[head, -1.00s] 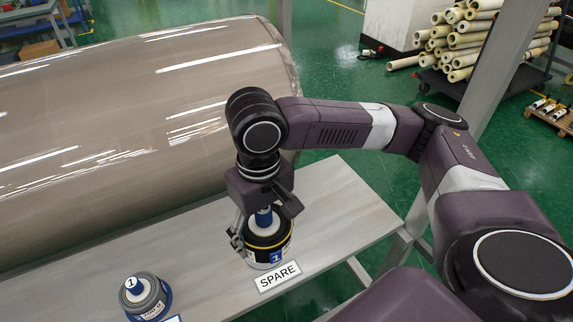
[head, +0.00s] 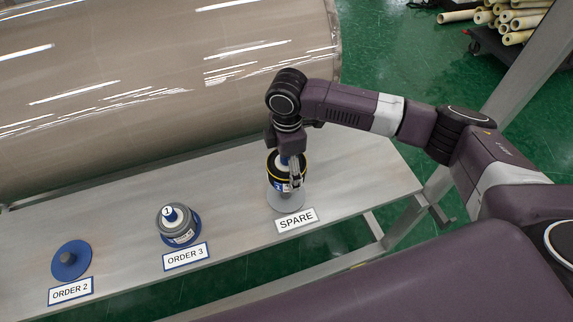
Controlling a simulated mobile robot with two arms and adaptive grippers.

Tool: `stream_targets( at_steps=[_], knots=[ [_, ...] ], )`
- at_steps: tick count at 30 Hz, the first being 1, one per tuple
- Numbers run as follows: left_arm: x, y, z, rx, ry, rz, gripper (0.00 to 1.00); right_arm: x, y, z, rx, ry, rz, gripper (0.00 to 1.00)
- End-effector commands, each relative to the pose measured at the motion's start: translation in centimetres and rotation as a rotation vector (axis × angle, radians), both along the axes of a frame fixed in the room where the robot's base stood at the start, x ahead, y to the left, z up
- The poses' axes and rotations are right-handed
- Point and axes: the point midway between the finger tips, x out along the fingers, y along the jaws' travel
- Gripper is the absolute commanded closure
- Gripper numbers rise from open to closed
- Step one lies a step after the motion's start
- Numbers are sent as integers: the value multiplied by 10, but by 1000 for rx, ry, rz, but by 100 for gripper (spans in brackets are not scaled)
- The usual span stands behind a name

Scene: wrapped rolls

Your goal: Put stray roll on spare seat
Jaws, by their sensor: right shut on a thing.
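The roll (head: 273,167), dark with a yellow ring, a blue core and a blue label, is at the grey spare seat (head: 287,203) behind the SPARE sign (head: 297,220). My right gripper (head: 288,166) comes from above and is shut on the roll's top. The seat's front shows below the roll. I cannot tell whether the roll touches the seat or hangs just above it. My left gripper is not in view.
A grey roll (head: 177,228) marked 1 stands on a blue seat behind the ORDER 3 sign (head: 186,256). A large wrapped roll (head: 150,90) lies behind the table (head: 235,200).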

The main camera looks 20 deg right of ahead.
Motion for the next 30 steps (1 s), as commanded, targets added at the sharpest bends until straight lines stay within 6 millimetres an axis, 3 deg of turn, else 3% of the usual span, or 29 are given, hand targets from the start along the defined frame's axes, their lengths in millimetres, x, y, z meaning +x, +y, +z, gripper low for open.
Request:
stream_targets(
  at_steps=[6,13,30],
  knots=[
    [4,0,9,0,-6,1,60,9,0,-17,1,0,211,67],
    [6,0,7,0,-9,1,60,11,-1,-24,2,-1,272,67],
    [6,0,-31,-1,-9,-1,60,11,-1,-58,2,-4,269,67]
  ],
)
